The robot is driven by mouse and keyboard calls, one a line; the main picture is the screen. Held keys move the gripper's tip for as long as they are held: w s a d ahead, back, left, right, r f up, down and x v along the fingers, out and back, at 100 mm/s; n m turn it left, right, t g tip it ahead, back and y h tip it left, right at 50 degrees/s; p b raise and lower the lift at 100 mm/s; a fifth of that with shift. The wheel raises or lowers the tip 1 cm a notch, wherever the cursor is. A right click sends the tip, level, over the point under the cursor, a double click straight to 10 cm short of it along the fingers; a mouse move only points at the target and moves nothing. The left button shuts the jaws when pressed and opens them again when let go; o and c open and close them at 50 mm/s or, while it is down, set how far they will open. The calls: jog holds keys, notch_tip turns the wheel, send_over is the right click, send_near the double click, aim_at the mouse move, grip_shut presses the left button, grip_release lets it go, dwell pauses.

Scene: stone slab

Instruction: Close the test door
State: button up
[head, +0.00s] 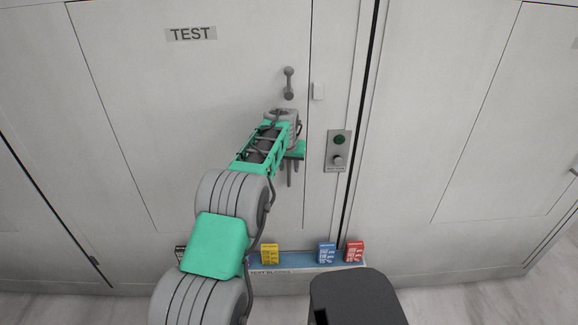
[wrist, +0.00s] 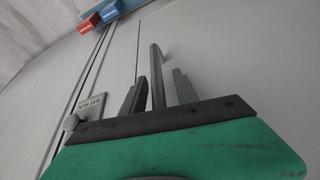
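The test door (head: 200,110) is a white panel with a TEST label (head: 190,34). It looks about flush with its surround, with only a thin seam at its right edge; I cannot tell whether it is slightly ajar. A grey handle (head: 289,73) shows on its right side, partly hidden by my arm. My gripper (head: 290,168) is in front of the door, beside that edge. In the wrist view my gripper (wrist: 160,92) is open, its two fingers on either side of a grey bar (wrist: 157,72), apparently the handle. Gaps show on both sides of the bar.
A panel with a green button and a knob (head: 338,152) is right of the door. A blue tray (head: 293,258) at the bottom holds a yellow box (head: 270,254), a blue box (head: 327,253) and a red box (head: 354,252). Another white panel (head: 470,120) stands farther right.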

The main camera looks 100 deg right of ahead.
jog(key=b+v, duration=0.2)
jog(key=v, duration=0.5)
jog(key=shift+a+r, duration=0.25)
jog(key=shift+r, duration=0.15)
